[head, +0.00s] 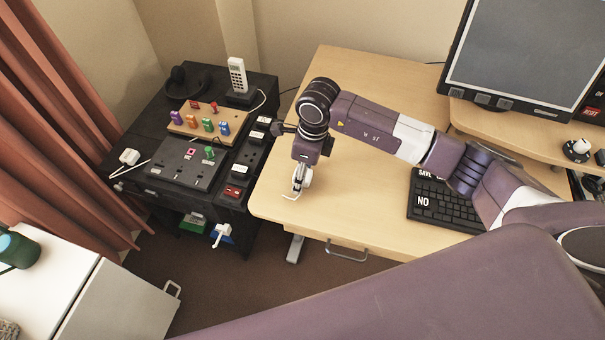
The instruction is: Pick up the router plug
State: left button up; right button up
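A white plug (129,157) with a white cable sits at the left edge of the black cabinet (148,184). Several coloured plugs (208,125) stand upright on a wooden board on the same cabinet, and a green plug (209,152) stands on a dark panel in front of it. No readable label shows which one is the router plug. My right gripper (297,190) points down over the left part of the wooden desk, right of the cabinet and apart from all plugs. Its fingers are small, and their opening is unclear. My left gripper is out of view.
A cordless phone (237,75) and a black headset-like object (188,82) stand at the cabinet's back. The desk (330,215) holds a keyboard (440,203) and a monitor (525,50). A red curtain (60,120) hangs at the left, and a white cabinet (110,300) stands at the front left.

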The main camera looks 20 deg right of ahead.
jog(key=shift+f, duration=0.1)
jog(key=shift+c, duration=0.5)
jog(key=c, duration=1)
jog(key=shift+c, duration=0.5)
